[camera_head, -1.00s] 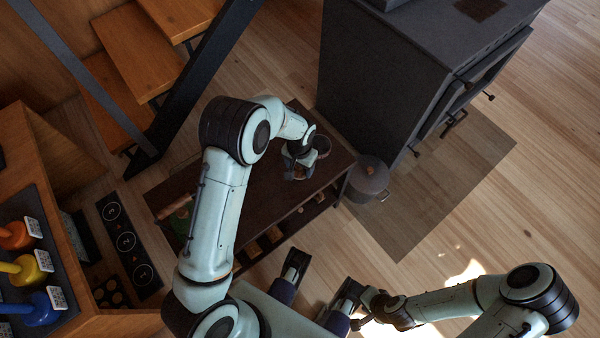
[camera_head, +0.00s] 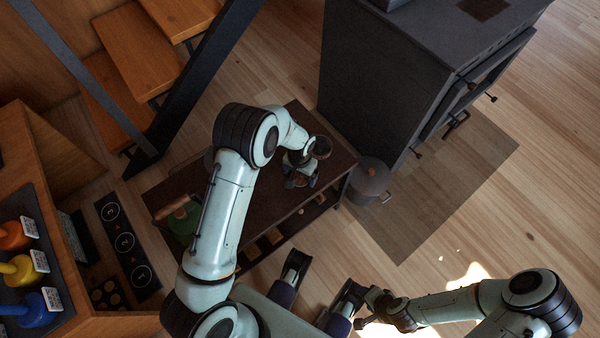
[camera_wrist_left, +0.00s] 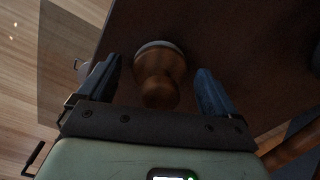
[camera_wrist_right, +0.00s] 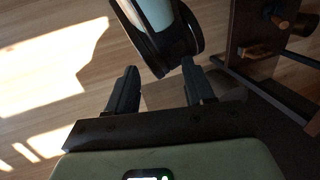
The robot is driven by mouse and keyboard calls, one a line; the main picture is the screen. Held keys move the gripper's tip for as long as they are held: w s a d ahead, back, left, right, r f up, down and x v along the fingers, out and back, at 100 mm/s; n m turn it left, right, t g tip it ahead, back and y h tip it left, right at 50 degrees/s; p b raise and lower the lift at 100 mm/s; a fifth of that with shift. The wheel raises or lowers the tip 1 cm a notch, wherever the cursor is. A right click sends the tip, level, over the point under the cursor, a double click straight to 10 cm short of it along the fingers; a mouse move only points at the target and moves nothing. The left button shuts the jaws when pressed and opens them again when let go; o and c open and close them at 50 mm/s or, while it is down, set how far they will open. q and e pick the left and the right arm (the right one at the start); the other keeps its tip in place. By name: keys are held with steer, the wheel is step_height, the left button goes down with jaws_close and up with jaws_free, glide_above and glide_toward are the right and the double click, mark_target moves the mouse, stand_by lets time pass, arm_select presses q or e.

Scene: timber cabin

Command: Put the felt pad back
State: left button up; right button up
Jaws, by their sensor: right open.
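My left gripper (camera_head: 300,180) is over the right end of a low dark table (camera_head: 268,200). In the left wrist view its fingers (camera_wrist_left: 158,82) are apart, on either side of a turned wooden knob (camera_wrist_left: 158,88) with a pale grey disc (camera_wrist_left: 160,47) at its far end. This may be the felt pad; I cannot be sure. Gaps show between the knob and both fingers. In the head view the gripper mostly hides it. My right gripper (camera_wrist_right: 160,90) is open and empty, low at the front, away from the table.
A dark stove (camera_head: 385,75) stands behind the table's right end, with a lidded pot (camera_head: 369,180) on the floor beside it. A green item (camera_head: 183,222) is at the table's left end. Stairs (camera_head: 135,55) rise behind left. A cabinet with coloured knobs (camera_head: 25,265) is at left.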

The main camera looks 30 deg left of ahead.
arm_select(q)
steer(key=shift+r, duration=0.1)
arm_select(e)
steer(key=shift+r, duration=0.1)
arm_select(q)
steer(key=shift+r, duration=0.3)
step_height(320, 180, up, 11)
steer(key=p, duration=0.2)
steer(key=shift+f+p, duration=0.15)
steer(key=shift+p, duration=0.15)
steer(key=shift+r, duration=0.45)
arm_select(e)
steer(key=shift+g+y, duration=0.3)
steer(key=shift+g, duration=0.3)
steer(key=s+r, duration=0.1)
steer(key=s+a+r, duration=0.1)
steer(key=s+r, duration=0.1)
steer(key=shift+s+a, duration=0.2)
steer(key=shift+s, duration=0.05)
arm_select(q)
steer(key=shift+s, duration=0.1)
arm_select(e)
steer(key=shift+s, duration=0.1)
